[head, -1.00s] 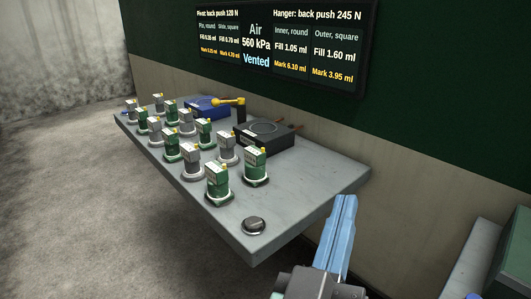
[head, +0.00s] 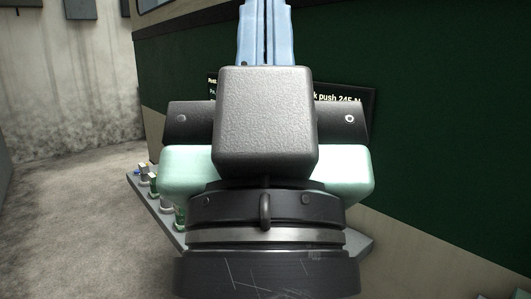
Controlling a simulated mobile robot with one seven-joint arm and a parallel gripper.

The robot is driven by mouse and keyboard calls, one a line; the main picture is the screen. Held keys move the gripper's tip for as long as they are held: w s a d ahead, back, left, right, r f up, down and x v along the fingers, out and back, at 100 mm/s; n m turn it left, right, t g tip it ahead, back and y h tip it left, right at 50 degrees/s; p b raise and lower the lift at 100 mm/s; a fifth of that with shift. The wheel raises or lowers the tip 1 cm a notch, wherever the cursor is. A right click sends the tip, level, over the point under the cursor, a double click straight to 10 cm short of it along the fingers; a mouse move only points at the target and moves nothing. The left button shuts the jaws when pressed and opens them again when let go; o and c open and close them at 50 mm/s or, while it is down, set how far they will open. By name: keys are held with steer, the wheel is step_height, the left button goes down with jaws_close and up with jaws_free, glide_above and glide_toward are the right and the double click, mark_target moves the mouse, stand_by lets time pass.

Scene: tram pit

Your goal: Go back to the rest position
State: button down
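My gripper (head: 265,30) stands upright in the middle of the head view, very near the camera. Its two light-blue fingers lie side by side with only a thin dark line between them, so it looks shut, with nothing seen in it. The fingertips run up to the top edge of the picture. My dark wrist fills the centre and hides most of the workbench and the display behind it.
The grey workbench (head: 357,246) shows at both sides of my wrist, with several small green and grey units (head: 153,184) at its left end. A black display panel (head: 345,96) hangs on the green wall. Open floor (head: 75,215) lies at left.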

step_height(320, 180, up, 16)
steer(key=p, duration=1.3)
steer(key=shift+f, duration=0.1)
